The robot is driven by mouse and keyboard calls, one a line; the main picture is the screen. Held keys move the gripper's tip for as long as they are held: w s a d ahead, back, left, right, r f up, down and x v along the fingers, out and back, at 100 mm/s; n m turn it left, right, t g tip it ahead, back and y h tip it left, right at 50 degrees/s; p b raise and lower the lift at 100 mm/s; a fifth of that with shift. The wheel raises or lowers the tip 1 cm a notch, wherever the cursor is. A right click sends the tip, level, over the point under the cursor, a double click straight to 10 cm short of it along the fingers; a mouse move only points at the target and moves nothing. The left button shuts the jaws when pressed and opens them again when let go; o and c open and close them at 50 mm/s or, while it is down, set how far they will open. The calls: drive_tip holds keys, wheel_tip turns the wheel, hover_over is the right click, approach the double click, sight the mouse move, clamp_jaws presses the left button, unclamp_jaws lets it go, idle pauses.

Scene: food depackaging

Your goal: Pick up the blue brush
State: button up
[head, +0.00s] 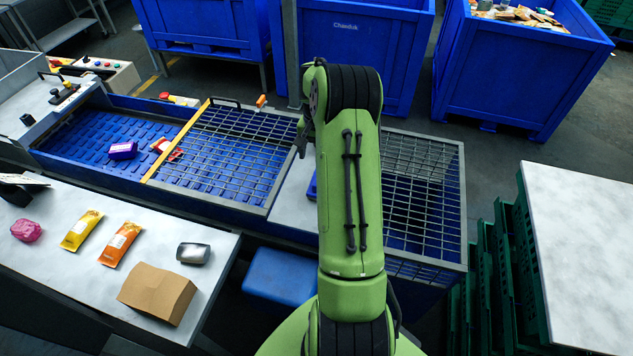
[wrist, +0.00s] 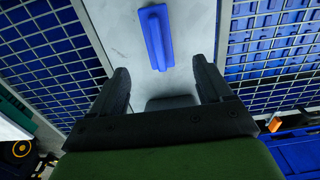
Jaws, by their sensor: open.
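The blue brush (wrist: 155,36) lies on a pale flat plate (wrist: 193,22) between two wire grids in the wrist view. It is a long blue piece with a raised ridge along it, lying slightly tilted. In the head view only a small blue bit of the brush (head: 312,188) shows beside my green arm, which hides the rest. My gripper (wrist: 163,82) is open and empty. Its two dark fingers are spread apart, and the brush lies beyond their tips, roughly in line with the gap. The fingers are not touching it.
A blue conveyor (head: 75,138) with a purple pack (head: 123,150) and a red pack (head: 166,148) runs at left. A counter (head: 60,270) at front left holds several packages and a cardboard box (head: 157,293). Blue bins stand behind; green crates (head: 505,270) stand at right.

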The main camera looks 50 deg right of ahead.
wheel_tip(320, 180, down, 9)
drive_tip(key=shift+s+r+p, duration=0.1)
drive_tip(key=shift+s+p, duration=0.05)
drive_tip(key=shift+p, duration=0.6)
drive_tip(key=shift+d+f, duration=0.1)
drive_tip(key=shift+f, duration=0.35)
drive_tip(key=c, duration=1.3)
wheel_tip(320, 180, up, 10)
drive_tip(key=shift+r+b, duration=0.1)
drive_tip(key=shift+b, duration=0.5)
